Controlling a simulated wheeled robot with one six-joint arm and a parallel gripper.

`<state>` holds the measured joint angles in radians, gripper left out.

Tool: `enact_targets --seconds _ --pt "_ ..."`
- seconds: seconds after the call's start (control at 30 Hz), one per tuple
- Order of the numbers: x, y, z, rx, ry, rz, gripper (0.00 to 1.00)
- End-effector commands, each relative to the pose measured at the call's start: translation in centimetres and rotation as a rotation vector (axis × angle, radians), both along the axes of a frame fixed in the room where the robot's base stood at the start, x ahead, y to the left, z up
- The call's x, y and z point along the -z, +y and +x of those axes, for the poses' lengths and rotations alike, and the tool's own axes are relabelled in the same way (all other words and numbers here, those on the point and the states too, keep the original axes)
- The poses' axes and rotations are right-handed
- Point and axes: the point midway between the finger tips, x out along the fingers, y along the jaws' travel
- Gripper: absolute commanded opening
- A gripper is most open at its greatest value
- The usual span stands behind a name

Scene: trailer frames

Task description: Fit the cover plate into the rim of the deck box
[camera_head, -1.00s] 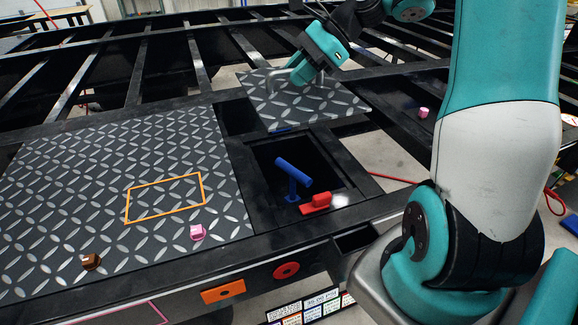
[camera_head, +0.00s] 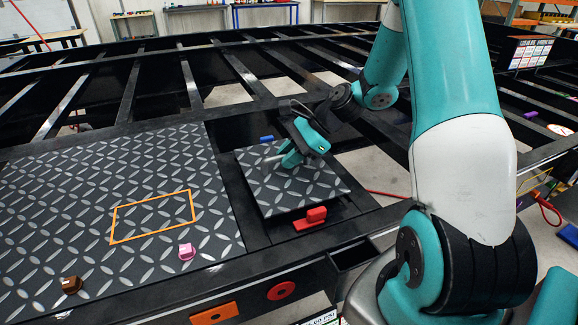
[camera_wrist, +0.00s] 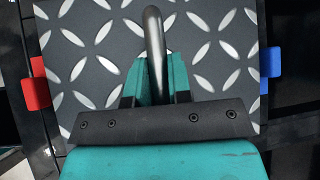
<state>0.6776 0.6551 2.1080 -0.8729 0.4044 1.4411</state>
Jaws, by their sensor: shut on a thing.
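The cover plate (camera_head: 305,191) is a dark diamond-tread square with a metal bar handle. It lies over the deck box opening, and I cannot tell whether it is flush in the rim (camera_head: 325,223). My gripper (camera_head: 280,160) is shut on the handle, which also shows in the wrist view (camera_wrist: 154,45). A red latch (camera_head: 315,216) stands at the plate's near edge and a blue latch (camera_head: 266,139) at its far edge. In the wrist view they flank the plate, red left (camera_wrist: 38,84) and blue right (camera_wrist: 270,70).
A large tread deck (camera_head: 75,200) lies to the left, with an orange outline, a pink block (camera_head: 186,251) and a brown block (camera_head: 71,285). Open black frame beams lie behind. A red button (camera_head: 281,290) and an orange plate (camera_head: 214,311) sit on the front face.

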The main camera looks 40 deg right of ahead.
Motion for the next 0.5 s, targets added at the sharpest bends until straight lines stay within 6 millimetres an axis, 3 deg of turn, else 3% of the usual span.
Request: enact_targets --seconds 0.17,0.5 --pt "2.6 0.0 0.0 0.000 0.001 0.002 0.00" --pt "2.9 0.0 0.0 0.000 -0.001 0.002 0.00"
